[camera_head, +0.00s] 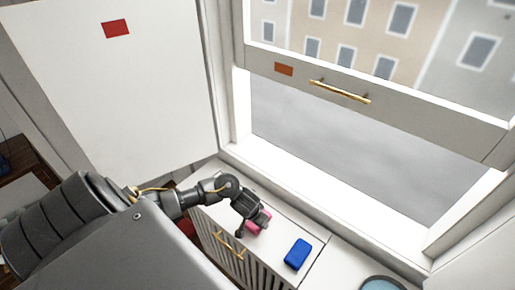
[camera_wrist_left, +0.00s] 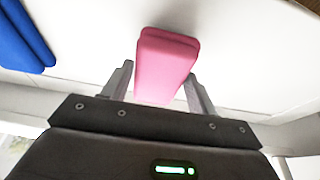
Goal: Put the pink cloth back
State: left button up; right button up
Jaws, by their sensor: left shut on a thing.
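The pink cloth (camera_wrist_left: 166,62) is a folded block between the two fingers of my left gripper (camera_wrist_left: 158,85) in the left wrist view. The gripper is shut on it. In the head view my left gripper (camera_head: 252,218) is over the white cabinet top, and the pink cloth (camera_head: 257,226) shows partly beneath it. I cannot tell whether the cloth touches the top. My right gripper is not in view.
A blue folded cloth (camera_head: 298,254) lies on the white cabinet top (camera_head: 285,228), right of the gripper; it also shows in the left wrist view (camera_wrist_left: 22,40). The cabinet front has a gold handle (camera_head: 229,246). A raised window sash (camera_head: 380,100) stands behind. A round bluish dish (camera_head: 381,284) is at the lower right.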

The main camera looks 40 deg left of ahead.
pick_arm(q)
jog(key=shift+f, duration=0.25)
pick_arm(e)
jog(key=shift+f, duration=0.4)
pick_arm(q)
jog(key=shift+f, duration=0.15)
jog(key=o, duration=0.9)
jog(key=shift+o, duration=0.2)
jog(key=shift+r, duration=0.2)
jog(key=p+v, duration=0.7)
jog(key=v, duration=0.5)
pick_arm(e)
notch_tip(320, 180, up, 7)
